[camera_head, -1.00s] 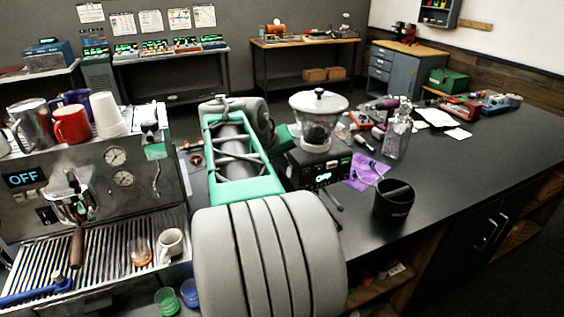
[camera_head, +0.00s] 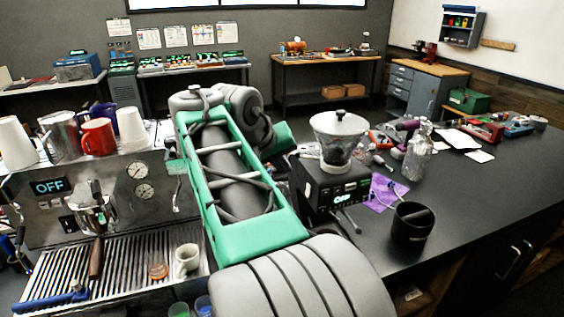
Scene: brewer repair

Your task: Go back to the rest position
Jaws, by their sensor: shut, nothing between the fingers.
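My green and grey arm (camera_head: 235,180) reaches forward from the bottom of the head view, between the espresso machine (camera_head: 60,232) and the grinder (camera_head: 330,185). Its far joints bend over near the back edge of the counter. My gripper does not show; the arm hides it or it is out of frame. The arm covers part of the counter and the right side of the espresso machine.
Cups, among them a red mug (camera_head: 98,138), stand on the espresso machine. A small white cup (camera_head: 187,260) is on its drip tray. Right of the grinder are a black bin (camera_head: 411,230), a purple cloth (camera_head: 384,194) and a glass bottle (camera_head: 418,152). The counter's right front is clear.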

